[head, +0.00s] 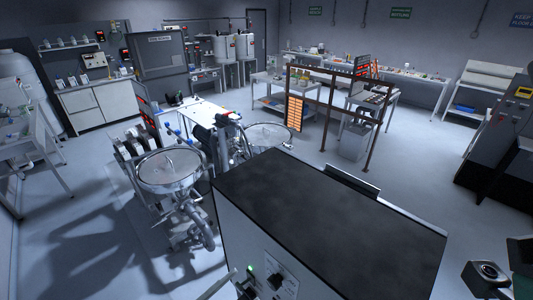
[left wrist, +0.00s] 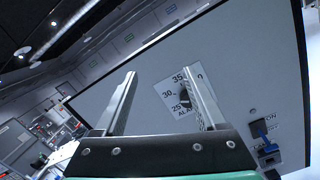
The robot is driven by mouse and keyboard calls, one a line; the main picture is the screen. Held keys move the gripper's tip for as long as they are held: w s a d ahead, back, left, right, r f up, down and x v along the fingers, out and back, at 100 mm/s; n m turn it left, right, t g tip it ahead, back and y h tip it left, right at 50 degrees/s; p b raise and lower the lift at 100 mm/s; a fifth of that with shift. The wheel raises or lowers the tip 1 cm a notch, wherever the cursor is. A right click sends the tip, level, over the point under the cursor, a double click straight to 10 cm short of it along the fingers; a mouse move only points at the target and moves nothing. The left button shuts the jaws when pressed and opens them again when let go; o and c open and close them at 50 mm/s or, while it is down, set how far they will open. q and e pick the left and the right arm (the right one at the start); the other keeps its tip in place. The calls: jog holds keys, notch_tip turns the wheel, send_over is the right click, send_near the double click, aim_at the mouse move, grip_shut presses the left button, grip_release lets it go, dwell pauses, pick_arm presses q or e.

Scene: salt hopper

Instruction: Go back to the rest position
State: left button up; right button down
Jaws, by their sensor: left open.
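My left gripper (left wrist: 158,73) is open in the left wrist view, with two grey fingers spread apart and nothing held between them. It faces the grey front panel of a cabinet. A dark dial knob (left wrist: 185,98) on a white scale marked 25, 30, 35 and ALARM shows beside the right finger. I cannot tell whether that finger touches it. In the head view the dial knob (head: 276,281) is low on the cabinet's front. My right gripper is not recognisable in either view.
The cabinet with a black top (head: 330,205) fills the lower middle. A switch (left wrist: 265,140) with a blue part sits on its panel. A round steel vessel (head: 170,168) stands to the left. A brown frame (head: 335,80) stands behind. Open floor (head: 420,165) lies right.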

pick_arm(q)
notch_tip(320, 180, up, 31)
jog(key=a+m+t, duration=0.2)
jog(key=m+t, duration=0.4)
jog(key=m, duration=0.8)
jog(key=s+a+r+m+t+y, duration=0.6)
jog(key=a+r+m+t+y, duration=0.1)
jog(key=y, duration=0.5)
notch_tip(320, 180, up, 3)
jog(key=a+m, duration=0.1)
jog(key=a, duration=0.1)
jog(key=shift+a+r+t, duration=0.15)
jog(key=shift+a+t, duration=0.15)
